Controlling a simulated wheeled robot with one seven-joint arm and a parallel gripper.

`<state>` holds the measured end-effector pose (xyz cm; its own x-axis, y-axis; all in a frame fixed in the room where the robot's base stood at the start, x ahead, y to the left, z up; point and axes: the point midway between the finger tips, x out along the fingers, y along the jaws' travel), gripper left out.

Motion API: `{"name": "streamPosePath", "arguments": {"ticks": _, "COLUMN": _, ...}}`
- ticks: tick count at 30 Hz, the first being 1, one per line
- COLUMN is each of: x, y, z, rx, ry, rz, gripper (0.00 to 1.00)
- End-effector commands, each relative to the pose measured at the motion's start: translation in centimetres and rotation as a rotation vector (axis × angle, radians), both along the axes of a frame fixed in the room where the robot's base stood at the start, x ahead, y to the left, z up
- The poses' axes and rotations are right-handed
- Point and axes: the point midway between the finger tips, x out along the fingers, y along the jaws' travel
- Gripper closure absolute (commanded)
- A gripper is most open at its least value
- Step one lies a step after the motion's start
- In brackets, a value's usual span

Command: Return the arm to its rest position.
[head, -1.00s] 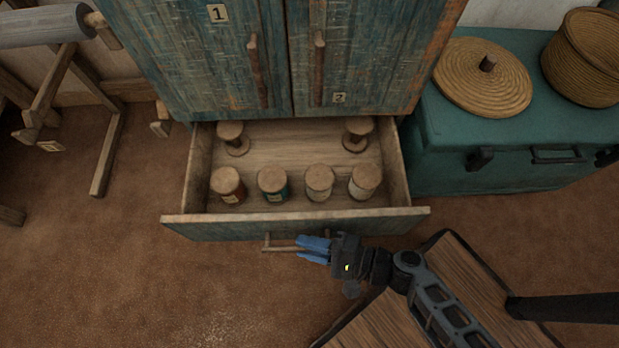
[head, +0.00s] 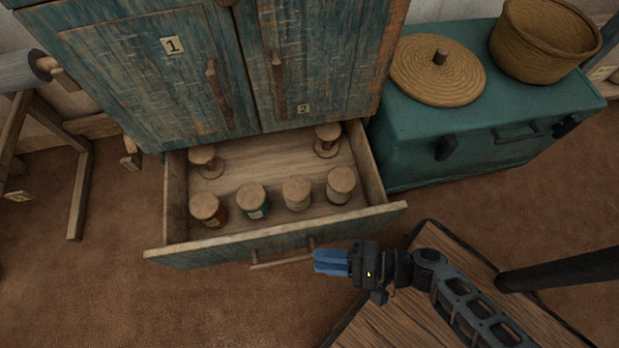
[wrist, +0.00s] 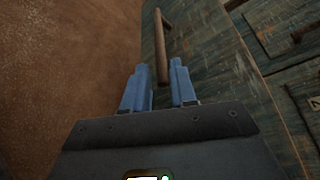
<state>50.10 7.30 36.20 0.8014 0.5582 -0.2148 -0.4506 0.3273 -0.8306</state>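My gripper (head: 316,261) has blue fingers and is open, with a gap between its fingers in the wrist view (wrist: 161,80). It is in front of the pulled-out drawer (head: 200,252), near the right end of the wooden drawer handle (head: 282,262). In the wrist view the handle (wrist: 160,40) runs away from me, its near end appearing between the fingertips. I cannot tell whether they touch it. Nothing is seen held. My arm reaches in from the lower right.
The open drawer holds several spools and capped cylinders, one with a teal band (head: 253,202). Above it stands a blue-green cabinet (head: 150,85). A teal chest (head: 480,145) at right bears a woven lid (head: 437,70) and basket (head: 543,40). Bare brown floor (head: 110,290) lies left.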

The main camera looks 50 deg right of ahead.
Motion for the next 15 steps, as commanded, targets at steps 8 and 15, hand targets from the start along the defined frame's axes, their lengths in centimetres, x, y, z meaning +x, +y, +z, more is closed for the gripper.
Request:
{"name": "streamPosePath", "arguments": {"ticks": 8, "x": -1.01, "y": -0.71, "z": 0.28, "rx": 0.0, "ry": -0.001, "rz": 0.001, "gripper": 0.74}}
{"name": "streamPosePath", "arguments": {"ticks": 15, "x": -0.99, "y": -0.69, "z": 0.26, "rx": -0.001, "ry": -0.001, "rz": 0.0, "gripper": 0.74}}
